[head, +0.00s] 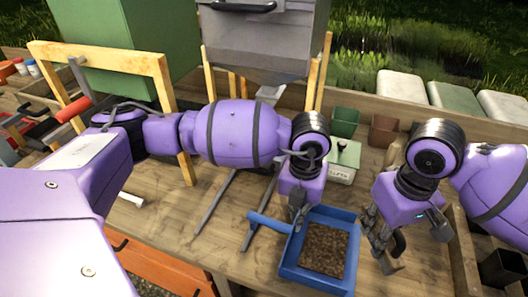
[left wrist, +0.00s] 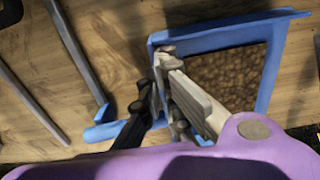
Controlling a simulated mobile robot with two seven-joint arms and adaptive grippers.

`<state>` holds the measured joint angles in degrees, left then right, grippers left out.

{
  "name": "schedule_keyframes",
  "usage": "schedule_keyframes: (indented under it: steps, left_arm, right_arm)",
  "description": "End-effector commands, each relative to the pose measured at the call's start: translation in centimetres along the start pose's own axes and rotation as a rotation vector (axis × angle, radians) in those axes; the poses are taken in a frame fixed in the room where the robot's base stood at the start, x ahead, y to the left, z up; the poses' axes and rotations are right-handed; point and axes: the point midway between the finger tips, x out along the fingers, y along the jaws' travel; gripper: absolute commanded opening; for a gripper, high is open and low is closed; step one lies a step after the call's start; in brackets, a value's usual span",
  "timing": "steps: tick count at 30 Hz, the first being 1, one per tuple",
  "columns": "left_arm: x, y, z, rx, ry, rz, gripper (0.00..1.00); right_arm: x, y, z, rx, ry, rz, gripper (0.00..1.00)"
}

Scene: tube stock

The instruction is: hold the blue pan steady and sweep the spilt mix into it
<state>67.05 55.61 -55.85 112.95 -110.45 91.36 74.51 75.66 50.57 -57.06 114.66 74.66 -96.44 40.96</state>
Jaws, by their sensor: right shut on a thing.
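The blue pan (head: 285,271) lies on the wooden bench at the front, with its blue handle (head: 268,222) pointing left. Brown granular mix (head: 324,249) covers much of its floor. The pan (left wrist: 268,80) and the mix (left wrist: 222,76) also show in the left wrist view. My left gripper (head: 297,214) is down at the pan's handle-side wall. Its fingers (left wrist: 160,92) overlap that wall, and I cannot tell whether they grip it. My right gripper (head: 383,247) is right of the pan, shut on a tan tool like a brush (head: 394,264), mostly hidden by the fingers.
A small green box with a label (head: 345,165) stands behind the pan, near a green pot (head: 344,121) and a brown pot (head: 383,131). Two long grey bars (head: 262,212) lie left of the pan. A grey hopper (head: 262,45) stands at the back.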

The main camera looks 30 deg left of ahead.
Motion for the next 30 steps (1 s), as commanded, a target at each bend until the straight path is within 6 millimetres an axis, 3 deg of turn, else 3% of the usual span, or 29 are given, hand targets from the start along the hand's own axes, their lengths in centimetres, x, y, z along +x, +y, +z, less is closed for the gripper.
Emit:
schedule_keyframes:
  steps: [12,18,30]
  left_arm:
    - [-0.15,-0.07,0.11,0.001,-0.003,-0.001,0.0]
    - [-0.15,-0.07,0.1,0.001,-0.003,-0.001,0.26]
    - [-0.75,-0.07,0.16,0.001,-0.005,-0.001,0.27]
  right_arm:
    - [-0.04,0.02,-0.02,0.0,0.001,0.0,0.0]
    - [-0.03,0.02,-0.02,0.0,0.001,0.0,0.0]
    - [-0.02,0.02,-0.01,0.0,0.001,0.0,0.0]
